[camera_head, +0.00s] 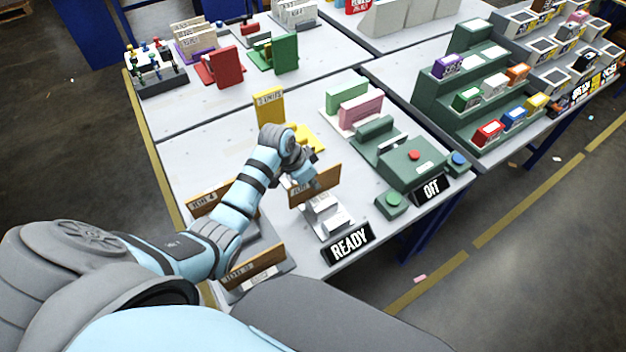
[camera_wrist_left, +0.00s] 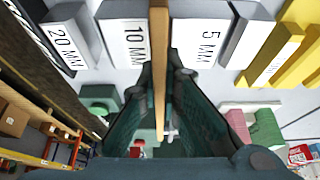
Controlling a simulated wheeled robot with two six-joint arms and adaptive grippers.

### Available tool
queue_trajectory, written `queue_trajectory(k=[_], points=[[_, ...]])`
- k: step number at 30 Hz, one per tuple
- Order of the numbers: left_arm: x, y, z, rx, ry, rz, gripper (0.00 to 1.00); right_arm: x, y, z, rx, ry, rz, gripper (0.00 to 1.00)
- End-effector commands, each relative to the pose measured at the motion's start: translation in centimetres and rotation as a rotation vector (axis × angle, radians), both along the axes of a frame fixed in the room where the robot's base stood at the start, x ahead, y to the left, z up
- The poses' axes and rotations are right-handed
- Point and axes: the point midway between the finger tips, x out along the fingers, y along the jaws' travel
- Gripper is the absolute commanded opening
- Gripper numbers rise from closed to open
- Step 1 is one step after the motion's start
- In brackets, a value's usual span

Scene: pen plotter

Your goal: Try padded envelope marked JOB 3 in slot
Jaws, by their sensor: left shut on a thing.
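My left gripper (camera_head: 311,181) is shut on a thin brown padded envelope (camera_head: 323,186), held upright. A dark marking on its face is too small to read with certainty. In the left wrist view the envelope (camera_wrist_left: 159,62) shows edge-on between the fingers (camera_wrist_left: 161,108). The slot gauge (camera_head: 326,213) lies below it, with grey blocks marked 20 MM (camera_wrist_left: 68,40), 10 MM (camera_wrist_left: 128,38) and 5 MM (camera_wrist_left: 205,40). The envelope lines up near the gap between the 10 MM and 5 MM blocks. I cannot tell whether its lower edge is inside. My right gripper is out of view.
Two more brown envelopes stand in holders at the left (camera_head: 207,199) and near front (camera_head: 253,267). A READY sign (camera_head: 349,243) stands before the gauge. A yellow holder (camera_head: 270,105) is behind; a green machine (camera_head: 411,163) with an OFF sign (camera_head: 431,189) is right.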

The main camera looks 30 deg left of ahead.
Motion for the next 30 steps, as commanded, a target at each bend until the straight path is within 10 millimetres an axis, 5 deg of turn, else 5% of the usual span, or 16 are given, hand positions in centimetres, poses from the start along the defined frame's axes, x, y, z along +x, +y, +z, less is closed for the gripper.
queue_trajectory(k=[30], points=[[0.0, -0.01, -0.96, 0.0, 0.0, 0.0, 0.0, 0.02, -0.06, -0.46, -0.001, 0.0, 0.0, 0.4]])
